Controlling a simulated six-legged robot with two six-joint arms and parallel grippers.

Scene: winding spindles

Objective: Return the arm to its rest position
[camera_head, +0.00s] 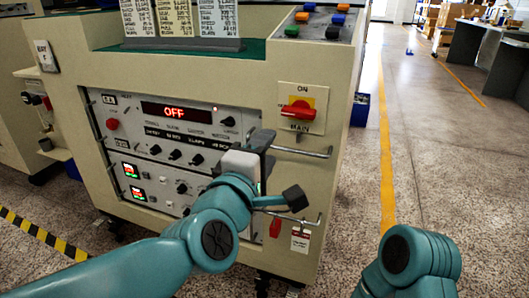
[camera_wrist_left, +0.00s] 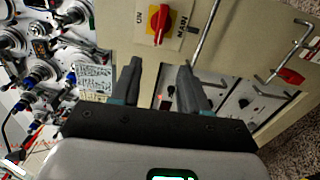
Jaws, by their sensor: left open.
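My left arm reaches in from the left, and my left gripper (camera_head: 279,168) is in front of the beige machine cabinet (camera_head: 345,62). The two dark fingers stand apart with nothing seen between them. In the left wrist view the open left gripper (camera_wrist_left: 159,72) points toward the cabinet front, below the red rotary switch there (camera_wrist_left: 158,22). A teal link of my right arm (camera_head: 410,262) shows at the lower right. The right gripper is out of view.
The panel display (camera_head: 177,112) reads OFF. The red main switch (camera_head: 298,110) sits on a yellow plate. Metal handles (camera_head: 304,151) stick out near the left gripper. Open floor (camera_head: 440,150) with a yellow line (camera_head: 386,170) lies right.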

